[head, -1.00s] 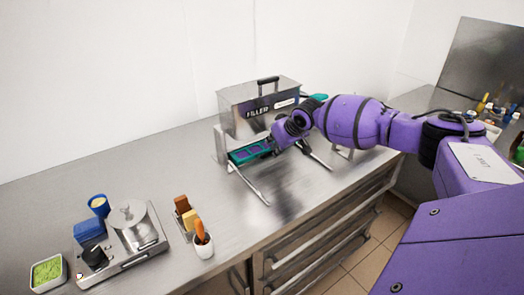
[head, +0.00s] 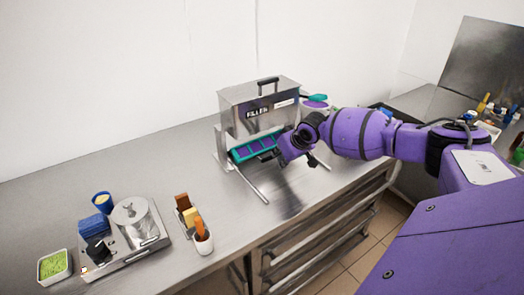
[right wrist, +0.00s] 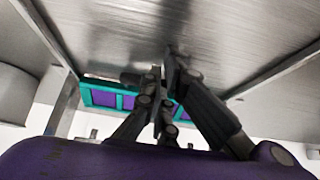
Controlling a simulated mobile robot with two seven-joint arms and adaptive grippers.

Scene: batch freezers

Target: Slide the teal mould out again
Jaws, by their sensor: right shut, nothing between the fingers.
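The teal mould (head: 254,149), with purple cavities, sits at the lower front opening of the steel filler (head: 246,121), between its two front rails. Part of the mould's right end is hidden by my right wrist. My right gripper (head: 288,160) is just in front and to the right of the mould in the head view. In the right wrist view the right gripper's fingers (right wrist: 163,68) are together and empty, and the mould (right wrist: 104,98) appears behind them, apart from the fingertips. My left gripper is out of view.
A white cup (head: 203,242) with an orange-handled tool is near the counter's front edge. A teal-and-purple item (head: 316,100) lies behind my right arm.

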